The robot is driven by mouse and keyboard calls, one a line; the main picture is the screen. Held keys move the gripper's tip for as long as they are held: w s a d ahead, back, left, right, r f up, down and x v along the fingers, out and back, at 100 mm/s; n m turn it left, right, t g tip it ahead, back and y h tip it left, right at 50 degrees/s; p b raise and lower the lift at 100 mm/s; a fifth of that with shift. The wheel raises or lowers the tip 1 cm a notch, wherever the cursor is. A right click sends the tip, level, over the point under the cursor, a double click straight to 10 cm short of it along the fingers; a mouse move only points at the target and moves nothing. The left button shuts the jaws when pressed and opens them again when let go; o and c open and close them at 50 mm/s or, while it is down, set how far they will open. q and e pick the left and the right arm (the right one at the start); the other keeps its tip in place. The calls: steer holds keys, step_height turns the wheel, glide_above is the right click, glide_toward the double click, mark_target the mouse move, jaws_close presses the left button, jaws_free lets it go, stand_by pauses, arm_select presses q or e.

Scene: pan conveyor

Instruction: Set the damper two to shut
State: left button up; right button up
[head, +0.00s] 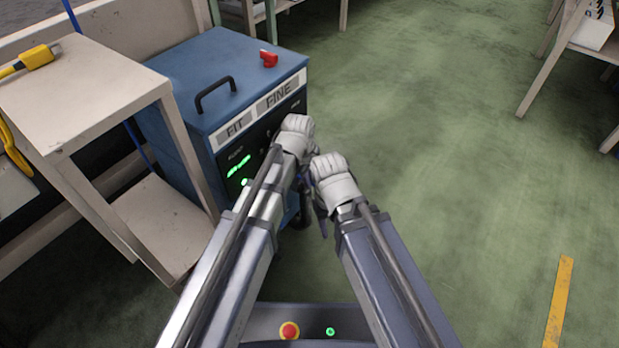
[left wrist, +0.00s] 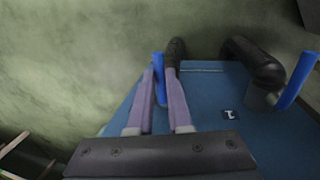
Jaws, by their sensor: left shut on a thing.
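A blue cabinet (head: 215,62) stands left of centre in the head view, with a dark front panel lettered FIT FINE. In the left wrist view its blue face (left wrist: 205,95) carries two blue levers. My left gripper (left wrist: 160,72) has its two purple fingers around one blue lever (left wrist: 158,80) and is shut on it. The other blue lever (left wrist: 296,80) stands apart, beside a black elbow pipe (left wrist: 255,65). A small label (left wrist: 230,113) is too small to read surely. My right gripper (head: 331,178) is close beside the left; its fingers are hidden.
A beige bench (head: 75,85) with a yellow tool (head: 33,58) stands left of the cabinet. A black handle (head: 214,93) and a red object (head: 268,58) are on the cabinet top. Green floor (head: 440,150) to the right is clear, with another bench (head: 548,60) at the far right.

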arm_select(q)
jaws_close()
stand_by(0.8)
steer(key=m, duration=0.1)
steer(key=a+m, duration=0.1)
steer(key=m, duration=0.1)
steer(key=shift+s+h, duration=0.3)
steer(key=shift+s, duration=0.1)
steer(key=o, duration=0.6)
jaws_free()
steer(key=shift+r, duration=0.1)
